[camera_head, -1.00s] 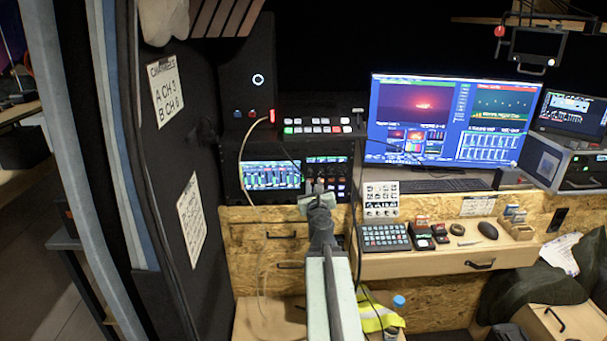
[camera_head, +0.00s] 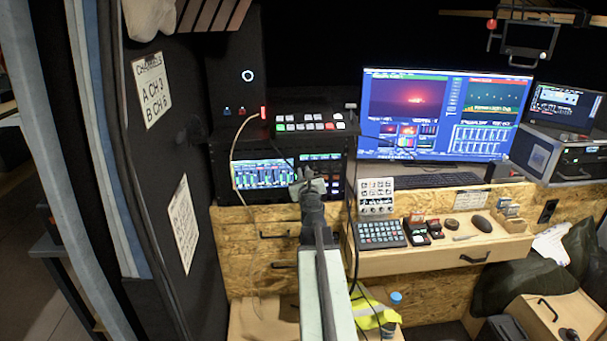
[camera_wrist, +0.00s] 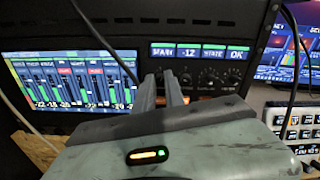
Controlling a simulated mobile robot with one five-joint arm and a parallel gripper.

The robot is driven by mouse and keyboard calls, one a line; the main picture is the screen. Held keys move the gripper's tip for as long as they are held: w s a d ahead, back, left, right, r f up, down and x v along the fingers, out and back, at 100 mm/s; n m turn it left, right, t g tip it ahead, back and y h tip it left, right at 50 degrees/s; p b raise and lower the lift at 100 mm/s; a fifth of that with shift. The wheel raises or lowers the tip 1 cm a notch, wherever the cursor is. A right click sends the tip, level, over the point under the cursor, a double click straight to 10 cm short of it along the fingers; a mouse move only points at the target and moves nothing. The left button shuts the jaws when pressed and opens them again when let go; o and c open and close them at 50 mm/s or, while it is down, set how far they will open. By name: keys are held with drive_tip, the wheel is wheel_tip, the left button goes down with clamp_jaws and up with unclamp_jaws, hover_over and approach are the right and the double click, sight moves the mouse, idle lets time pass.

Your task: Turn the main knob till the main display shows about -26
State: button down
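In the wrist view, a row of small lit displays (camera_wrist: 200,52) sits on a black rack panel; one reads -12, with STATE and OK to its right. Below it is a row of dark round knobs (camera_wrist: 208,77). I cannot tell which is the main knob, and the fingers hide part of the panel's left side. In the head view my gripper (camera_head: 308,182) is in front of the rack; contact with the panel cannot be told.
A screen with green level bars (camera_wrist: 72,82) is left of the panel. A thin cable hangs in front of it. A button switcher (camera_head: 310,124) sits above the rack. To the right are a large monitor (camera_head: 445,115) and a desk with keypads (camera_head: 379,235). A black wall stands at left.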

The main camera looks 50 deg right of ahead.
drive_tip(key=shift+n, duration=0.3)
drive_tip(key=n, duration=1.1)
drive_tip(key=shift+w+n, duration=0.1)
drive_tip(key=shift+n, duration=0.2)
idle(0.3)
drive_tip(key=c, duration=1.7)
unclamp_jaws()
